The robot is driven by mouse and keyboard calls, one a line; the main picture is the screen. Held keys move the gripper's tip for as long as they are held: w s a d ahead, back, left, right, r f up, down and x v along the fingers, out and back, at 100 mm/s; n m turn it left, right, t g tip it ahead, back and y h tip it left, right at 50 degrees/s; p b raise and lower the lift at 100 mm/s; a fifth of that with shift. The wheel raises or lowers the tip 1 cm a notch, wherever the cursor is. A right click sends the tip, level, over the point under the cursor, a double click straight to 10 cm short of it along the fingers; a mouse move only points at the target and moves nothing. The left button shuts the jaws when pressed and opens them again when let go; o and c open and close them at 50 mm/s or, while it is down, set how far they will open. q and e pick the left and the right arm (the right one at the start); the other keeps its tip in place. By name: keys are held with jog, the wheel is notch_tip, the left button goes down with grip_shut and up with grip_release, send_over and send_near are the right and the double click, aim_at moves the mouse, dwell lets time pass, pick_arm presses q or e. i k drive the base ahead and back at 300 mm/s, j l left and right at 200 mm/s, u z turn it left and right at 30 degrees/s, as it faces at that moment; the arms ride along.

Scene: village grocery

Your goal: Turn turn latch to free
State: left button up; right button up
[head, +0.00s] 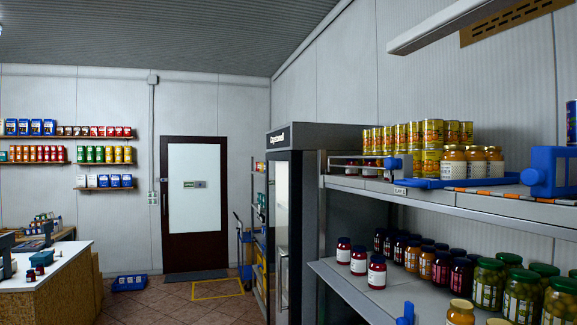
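I cannot make out for certain which part is the turn latch. On the upper shelf at the right, a pale bar (356,158) runs along the shelf and meets a small blue block (403,165). A larger blue block (549,171) with a slot stands at the right end of a flat blue tray (468,183). Another small blue piece (407,313) shows at the bottom edge, partly cut off. Neither of my grippers shows in the head view.
The upper shelf (450,199) holds yellow cans (432,133) and orange jars (475,161). The lower shelf (345,284) holds several dark, red and green jars. A tall cooler (311,220), a closed door (194,206) and a counter (45,288) stand beyond. Tiled floor (170,303) lies between.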

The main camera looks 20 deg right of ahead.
aim_at(391, 163)
jog(key=i+j+z, duration=0.1)
jog(key=i+z, duration=0.15)
jog(key=i, duration=0.3)
jog(key=i+j+z, duration=0.15)
jog(key=i+z, duration=0.15)
jog(key=i, duration=0.2)
jog(key=i+j+z, duration=0.25)
jog(key=i, duration=0.25)
jog(key=i+j+z, duration=0.25)
jog(key=i+j, duration=0.2)
